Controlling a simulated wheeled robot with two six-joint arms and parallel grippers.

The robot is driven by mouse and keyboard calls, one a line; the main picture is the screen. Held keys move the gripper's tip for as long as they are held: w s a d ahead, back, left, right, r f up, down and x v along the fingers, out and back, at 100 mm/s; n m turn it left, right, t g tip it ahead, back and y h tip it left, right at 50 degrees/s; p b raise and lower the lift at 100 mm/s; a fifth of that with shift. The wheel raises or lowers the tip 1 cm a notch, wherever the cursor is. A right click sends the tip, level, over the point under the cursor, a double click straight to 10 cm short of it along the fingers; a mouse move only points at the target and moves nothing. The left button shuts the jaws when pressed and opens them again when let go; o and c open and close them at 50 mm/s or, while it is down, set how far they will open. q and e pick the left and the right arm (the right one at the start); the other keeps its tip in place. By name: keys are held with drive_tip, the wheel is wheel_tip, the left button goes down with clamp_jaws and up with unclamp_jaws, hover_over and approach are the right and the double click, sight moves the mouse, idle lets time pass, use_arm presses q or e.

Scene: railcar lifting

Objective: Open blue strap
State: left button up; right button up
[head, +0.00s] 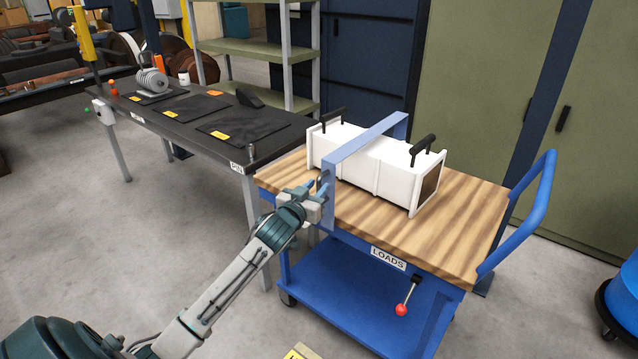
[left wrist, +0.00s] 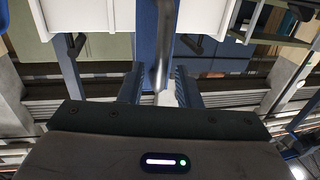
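The blue strap (head: 372,137) is a flat band that runs over the top of a long white case (head: 372,165) and down its near side. The case lies on the wooden top of a blue cart. My left gripper (head: 315,187) is at the strap's near vertical part. In the left wrist view the two fingers (left wrist: 157,88) are apart, on either side of a grey metal lever (left wrist: 160,55) in front of the blue strap (left wrist: 145,35). I cannot tell whether a finger touches the lever. My right gripper is not in view.
The cart's wooden top (head: 460,215) has free room in front and to the right. A blue push handle (head: 537,205) rises at its right end. A dark table (head: 185,110) with mats stands close on the left. Two black handles (head: 423,148) stick up from the case.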

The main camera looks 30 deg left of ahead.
use_arm(q)
drive_tip(key=shift+w+a, duration=0.15)
drive_tip(key=shift+w, duration=0.85)
drive_tip(key=shift+c, duration=0.2)
clamp_jaws()
